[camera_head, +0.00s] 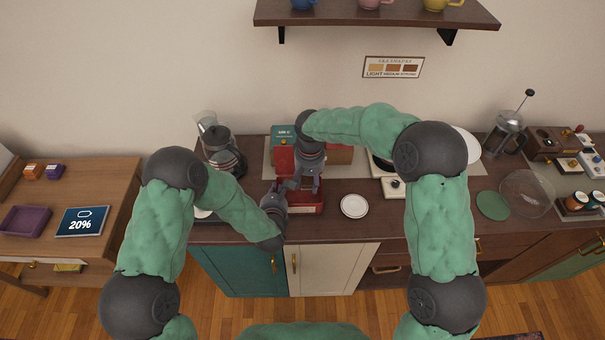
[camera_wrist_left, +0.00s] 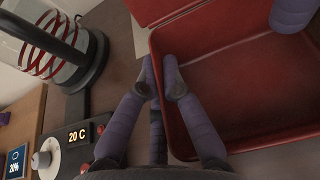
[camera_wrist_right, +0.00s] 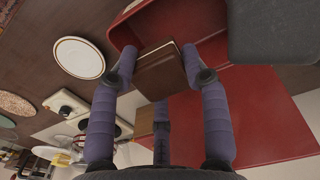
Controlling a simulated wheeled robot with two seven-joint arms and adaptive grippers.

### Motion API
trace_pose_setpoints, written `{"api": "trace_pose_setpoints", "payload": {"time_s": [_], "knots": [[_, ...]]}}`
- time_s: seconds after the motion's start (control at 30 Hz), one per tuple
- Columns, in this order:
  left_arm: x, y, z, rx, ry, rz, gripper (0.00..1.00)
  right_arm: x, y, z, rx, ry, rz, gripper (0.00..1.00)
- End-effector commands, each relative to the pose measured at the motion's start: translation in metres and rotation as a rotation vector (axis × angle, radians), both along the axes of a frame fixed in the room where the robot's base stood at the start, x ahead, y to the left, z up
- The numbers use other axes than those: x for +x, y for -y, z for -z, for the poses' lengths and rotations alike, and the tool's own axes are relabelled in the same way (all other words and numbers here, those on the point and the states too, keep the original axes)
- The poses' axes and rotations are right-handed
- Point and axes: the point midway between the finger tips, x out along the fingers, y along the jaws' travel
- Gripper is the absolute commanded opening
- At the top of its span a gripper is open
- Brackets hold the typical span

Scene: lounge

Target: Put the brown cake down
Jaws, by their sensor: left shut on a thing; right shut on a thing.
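The brown cake (camera_wrist_right: 155,72), a dark brown block, is between the fingers of my right gripper (camera_wrist_right: 153,68), which is shut on it. In the head view my right gripper (camera_head: 304,185) points down over the red container (camera_head: 308,206) on the counter, and the cake is hidden there. A right gripper finger shows above the container in the left wrist view. I cannot tell whether the cake touches the container.
A white plate (camera_head: 354,206) lies on the counter right of the red container. A green disc (camera_head: 493,205) and glass bowl (camera_head: 527,192) are farther right. A shelf (camera_head: 375,14) hangs above.

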Motion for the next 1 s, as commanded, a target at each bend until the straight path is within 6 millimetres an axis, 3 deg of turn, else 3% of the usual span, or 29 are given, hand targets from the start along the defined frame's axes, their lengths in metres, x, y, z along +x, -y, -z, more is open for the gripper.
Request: {"api": "trace_pose_setpoints", "payload": {"time_s": [0.2,0.47,0.7,1.0], "knots": [[0.0,0.0,0.0,0.0,0.001,0.0,0.0,-0.001,0.001,0.039,-0.001,-0.004,0.0,0.14],[0.0,0.0,0.0,0.0,0.001,0.0,0.0,-0.001,0.0,0.059,-0.001,-0.002,-0.001,0.14],[0.0,0.0,0.0,0.0,0.001,0.0,0.0,-0.001,0.001,0.088,-0.001,-0.003,0.0,0.14],[0.0,0.0,0.0,0.0,0.001,0.0,0.0,0.0,0.001,0.091,0.0,-0.001,0.0,0.14]]}}
